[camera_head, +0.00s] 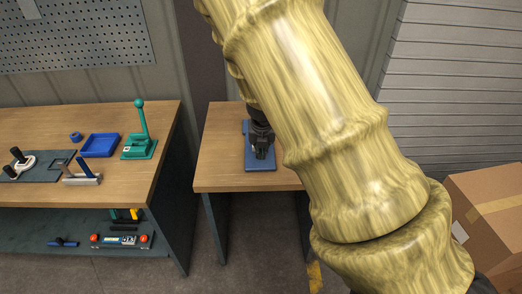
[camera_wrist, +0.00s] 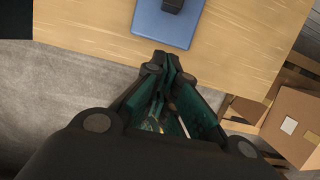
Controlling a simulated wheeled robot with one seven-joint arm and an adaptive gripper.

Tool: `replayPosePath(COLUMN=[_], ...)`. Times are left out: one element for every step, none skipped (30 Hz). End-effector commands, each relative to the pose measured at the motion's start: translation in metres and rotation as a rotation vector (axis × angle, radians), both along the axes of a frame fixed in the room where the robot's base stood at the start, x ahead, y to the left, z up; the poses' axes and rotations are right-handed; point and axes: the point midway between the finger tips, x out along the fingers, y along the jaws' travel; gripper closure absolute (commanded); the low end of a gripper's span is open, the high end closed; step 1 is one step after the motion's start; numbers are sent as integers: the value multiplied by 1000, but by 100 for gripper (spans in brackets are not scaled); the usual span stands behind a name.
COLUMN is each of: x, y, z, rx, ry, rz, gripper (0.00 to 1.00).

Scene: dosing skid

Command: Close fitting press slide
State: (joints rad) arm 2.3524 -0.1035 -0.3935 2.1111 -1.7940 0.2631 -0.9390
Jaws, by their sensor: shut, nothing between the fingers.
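On the small wooden table stands a blue base plate (camera_head: 249,160) with a dark upright fixture (camera_head: 262,150) on it, which looks like the fitting press. Part of it is hidden behind my arm, and I cannot tell how its slide stands. In the wrist view the blue plate (camera_wrist: 150,27) shows at the top edge with a black block (camera_wrist: 172,5) on it. My gripper (camera_wrist: 167,62) is shut and empty. Its fingertips appear just below the plate's near edge in that view, apart from the block.
The small table (camera_head: 222,165) is otherwise bare where visible. A bench (camera_head: 150,180) at left carries a green lever tool (camera_head: 139,140), a blue tray (camera_head: 100,145) and other tools. Cardboard boxes (camera_head: 490,205) stand at right. Grey floor lies before the table.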

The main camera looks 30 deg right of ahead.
Motion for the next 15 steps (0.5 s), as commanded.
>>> replayPosePath(x=[0,1,2,2,2,3,4,5,6,6,7,8,8,9,9], y=[0,-1,-1,-2,-2,-3,-2,-3,-4,-4,-4,-5,-5,-5,-6], z=[-6,-9,-12,-15,-18,-22,-25,-28,-32,-34,-37,-41,-44,-47,-50], rx=[4,3,4,4,4,4,5,5,4,4,4,4,4,4,4], ry=[1,2,1,1,1,1,1,1,0,1,1,1,1,1,1], rz=[-1,-2,-2,-3,-5,-4,-3,-3,-4,-4,-4,-4,-4,-4,-4], gripper=[100,100,100,100,100,100,100,100,100,100,100,100,100,100,100])
